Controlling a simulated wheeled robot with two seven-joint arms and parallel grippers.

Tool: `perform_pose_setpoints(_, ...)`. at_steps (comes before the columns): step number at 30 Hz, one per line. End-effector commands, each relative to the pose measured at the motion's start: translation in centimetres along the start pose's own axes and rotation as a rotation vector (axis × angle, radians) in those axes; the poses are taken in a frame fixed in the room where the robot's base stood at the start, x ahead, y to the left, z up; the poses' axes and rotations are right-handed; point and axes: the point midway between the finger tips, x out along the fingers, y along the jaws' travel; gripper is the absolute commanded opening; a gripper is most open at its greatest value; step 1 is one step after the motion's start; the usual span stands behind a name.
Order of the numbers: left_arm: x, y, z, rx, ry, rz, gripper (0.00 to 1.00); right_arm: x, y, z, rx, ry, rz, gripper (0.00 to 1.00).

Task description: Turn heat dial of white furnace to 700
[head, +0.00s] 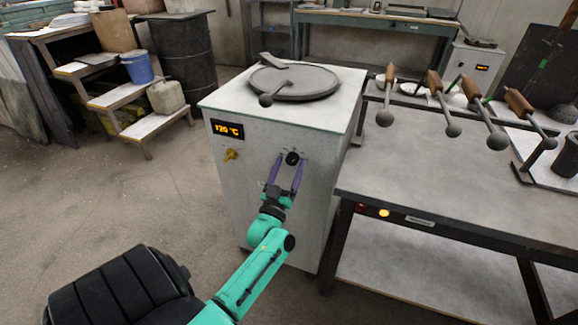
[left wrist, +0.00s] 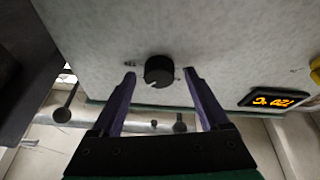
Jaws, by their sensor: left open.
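The white furnace (head: 283,190) stands in the middle of the head view. Its black heat dial (head: 292,158) is on the front face, with small marks on either side. The orange display (head: 227,129) ends in "20 °C"; its first digit is hard to tell. My left gripper (head: 288,170) is open at the dial, its purple fingers on either side. In the left wrist view the dial (left wrist: 159,70) lies between the fingertips (left wrist: 159,76), with visible gaps to both. A white pointer line shows on the dial. The right gripper is out of view.
A yellow knob (head: 231,155) sits below the display. A round lid (head: 294,82) with a handle covers the furnace top. A grey table (head: 450,180) stands close on the right, with several wooden-handled ladles racked above it. Open floor lies to the left.

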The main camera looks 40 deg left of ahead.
Motion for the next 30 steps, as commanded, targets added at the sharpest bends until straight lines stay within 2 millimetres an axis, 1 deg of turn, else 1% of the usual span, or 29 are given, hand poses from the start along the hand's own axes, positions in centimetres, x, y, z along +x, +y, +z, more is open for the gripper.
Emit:
perform_pose_setpoints(6,0.1,0.0,0.0,0.001,-0.001,0.000,0.78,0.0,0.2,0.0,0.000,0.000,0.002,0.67)
perform_pose_setpoints(8,0.0,0.0,0.0,0.001,-0.001,0.000,0.55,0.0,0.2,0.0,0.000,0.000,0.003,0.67)
perform_pose_setpoints(9,0.0,0.0,0.0,0.000,-0.001,0.000,0.40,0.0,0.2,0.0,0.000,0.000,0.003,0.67)
perform_pose_setpoints(11,0.0,0.0,0.0,0.000,-0.001,0.000,0.17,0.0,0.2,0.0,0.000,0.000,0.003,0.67)
perform_pose_setpoints(12,0.0,0.0,0.0,0.000,-0.001,0.000,0.02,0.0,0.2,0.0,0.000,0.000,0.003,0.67)
perform_pose_setpoints(13,0.0,0.0,0.0,0.000,-0.001,0.000,0.00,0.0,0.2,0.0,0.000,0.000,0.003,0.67)
perform_pose_setpoints(22,0.1,0.1,0.0,-0.029,0.001,-0.012,0.00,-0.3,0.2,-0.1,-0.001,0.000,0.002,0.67)
perform_pose_setpoints(30,0.1,0.2,-0.1,-0.160,0.010,-0.065,0.00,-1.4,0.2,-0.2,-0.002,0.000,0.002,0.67)
